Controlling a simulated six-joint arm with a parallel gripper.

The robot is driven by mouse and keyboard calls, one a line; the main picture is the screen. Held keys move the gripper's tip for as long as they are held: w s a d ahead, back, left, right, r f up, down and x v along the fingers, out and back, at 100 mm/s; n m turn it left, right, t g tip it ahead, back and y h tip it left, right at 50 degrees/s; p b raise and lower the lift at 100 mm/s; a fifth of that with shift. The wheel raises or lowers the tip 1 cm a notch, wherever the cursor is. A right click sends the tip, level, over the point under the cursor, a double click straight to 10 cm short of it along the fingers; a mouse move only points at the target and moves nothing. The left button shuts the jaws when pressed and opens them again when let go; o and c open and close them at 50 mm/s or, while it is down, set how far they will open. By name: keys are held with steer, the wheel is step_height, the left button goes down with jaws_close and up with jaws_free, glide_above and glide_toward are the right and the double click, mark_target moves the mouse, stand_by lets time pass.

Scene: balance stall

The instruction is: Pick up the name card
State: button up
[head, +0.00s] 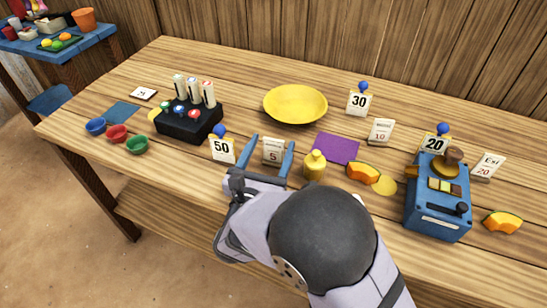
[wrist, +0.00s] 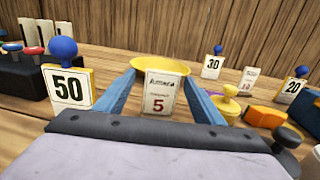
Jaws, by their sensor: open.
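A white name card (head: 272,153) with a red 5 stands upright on the wooden table, near its front edge. Gaps show between the card and the fingers in the wrist view. Two more such cards stand to the right: one with a 10 (head: 381,131) and one reading Esi 20 (head: 488,167).
A purple cloth (head: 337,148) and yellow plate (head: 295,103) lie behind. A blue machine (head: 437,205) is at right, a black button box (head: 189,124) at left.

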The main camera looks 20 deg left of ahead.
steer(key=shift+w+a+f+p, duration=0.15)
steer(key=shift+w+p, duration=0.25)
steer(key=shift+w, duration=2.2)
steer(key=c, duration=1.1)
